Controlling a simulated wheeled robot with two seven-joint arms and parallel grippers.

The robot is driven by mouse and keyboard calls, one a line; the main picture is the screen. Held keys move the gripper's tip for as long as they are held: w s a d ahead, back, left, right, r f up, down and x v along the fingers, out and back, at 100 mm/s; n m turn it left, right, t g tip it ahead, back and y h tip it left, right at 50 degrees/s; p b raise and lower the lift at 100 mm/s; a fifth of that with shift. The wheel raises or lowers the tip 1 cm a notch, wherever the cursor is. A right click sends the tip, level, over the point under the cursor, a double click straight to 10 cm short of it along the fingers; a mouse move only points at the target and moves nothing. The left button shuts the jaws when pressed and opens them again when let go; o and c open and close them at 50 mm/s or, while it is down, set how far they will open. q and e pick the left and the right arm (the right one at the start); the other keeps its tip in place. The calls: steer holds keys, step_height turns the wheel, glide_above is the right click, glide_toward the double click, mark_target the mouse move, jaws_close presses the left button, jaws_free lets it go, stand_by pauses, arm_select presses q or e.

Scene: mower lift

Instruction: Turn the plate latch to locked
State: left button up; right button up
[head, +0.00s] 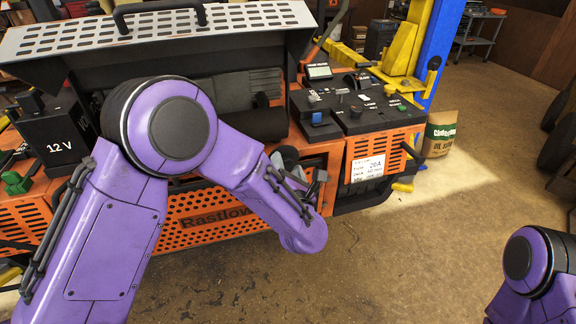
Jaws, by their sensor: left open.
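The orange mower (215,215) stands in front of me with its perforated grey hood (165,28) raised. I cannot pick out the plate latch with certainty; my left arm covers part of the mower's front. A white label marked 20A (368,167) sits on the front right of the mower, and a yellow handle (403,187) sticks out just right of it. My left gripper (318,181) is open at the mower's front, left of the label, and largely hidden by my purple wrist. I cannot tell whether it touches anything. Only part of my right arm shows at the lower right.
A black control panel (362,112) with switches and a small display tops the mower's right side. A black 12 V battery (58,138) is at the left. A blue and yellow lift post (436,50) and a paper sack (439,133) stand behind right.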

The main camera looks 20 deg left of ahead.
arm_select(q)
steer(key=c, duration=1)
steer(key=shift+c, duration=0.2)
steer(key=shift+m, duration=0.3)
steer(key=m, duration=0.2)
steer(key=shift+d+m, duration=0.1)
steer(key=shift+m, duration=0.2)
steer(key=m, duration=0.3)
steer(key=shift+g+p, duration=0.35)
steer(key=shift+g, duration=0.05)
steer(key=m+p, duration=0.1)
steer(key=m, duration=0.4)
steer(key=shift+g, duration=0.4)
steer(key=shift+f+m+y+p, duration=0.1)
steer(key=shift+m+y+p, duration=0.2)
steer(key=shift+m+p, duration=0.55)
steer(key=shift+m, duration=0.45)
